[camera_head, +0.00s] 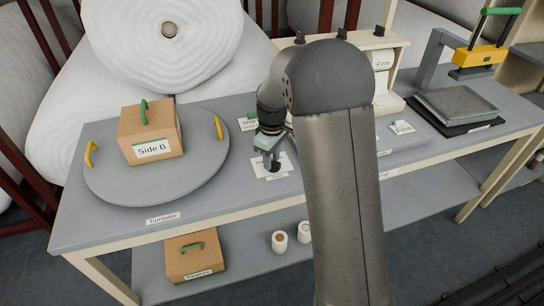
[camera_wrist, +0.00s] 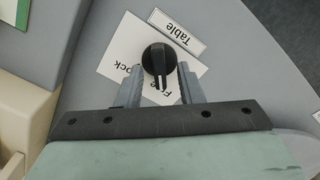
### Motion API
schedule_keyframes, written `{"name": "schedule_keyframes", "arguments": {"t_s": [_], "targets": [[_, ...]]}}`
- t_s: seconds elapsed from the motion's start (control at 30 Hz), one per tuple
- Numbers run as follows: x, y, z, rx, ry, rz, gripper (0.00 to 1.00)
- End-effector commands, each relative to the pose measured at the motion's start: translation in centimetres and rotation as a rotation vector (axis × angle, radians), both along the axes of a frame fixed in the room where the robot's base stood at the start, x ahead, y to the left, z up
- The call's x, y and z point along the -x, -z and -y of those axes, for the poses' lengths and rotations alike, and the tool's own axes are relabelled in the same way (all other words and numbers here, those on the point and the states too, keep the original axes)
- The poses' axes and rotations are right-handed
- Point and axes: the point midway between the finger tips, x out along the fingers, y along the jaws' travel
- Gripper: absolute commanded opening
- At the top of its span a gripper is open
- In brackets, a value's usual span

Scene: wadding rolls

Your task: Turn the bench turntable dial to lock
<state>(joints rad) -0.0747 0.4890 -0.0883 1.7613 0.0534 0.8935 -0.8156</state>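The dial is a black round knob (camera_wrist: 159,60) with a raised grip bar, on a white card (camera_wrist: 120,60) in the wrist view. The bar points down the picture, towards my gripper's palm. My gripper (camera_wrist: 160,72) is open, one finger on each side of the knob; I cannot tell whether either touches it. In the head view, my gripper (camera_head: 270,160) is over the card (camera_head: 285,163) on the bench. The round grey turntable (camera_head: 205,178) lies to its left.
A "Side B" box (camera_head: 150,132) stands on the turntable, which has yellow handles. The bench front holds a "Turntable" label (camera_head: 163,218).

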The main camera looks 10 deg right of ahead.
Motion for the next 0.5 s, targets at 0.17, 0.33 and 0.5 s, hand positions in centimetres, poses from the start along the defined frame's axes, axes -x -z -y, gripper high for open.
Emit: {"name": "schedule_keyframes", "arguments": {"t_s": [0.17,0.33,0.5], "targets": [[0.0,-0.02,0.0,0.0,0.0,0.0,0.0],[0.0,-0.03,0.0,0.0,0.002,0.0,0.0],[-0.01,-0.03,0.01,0.0,0.026,0.0,0.0]]}}
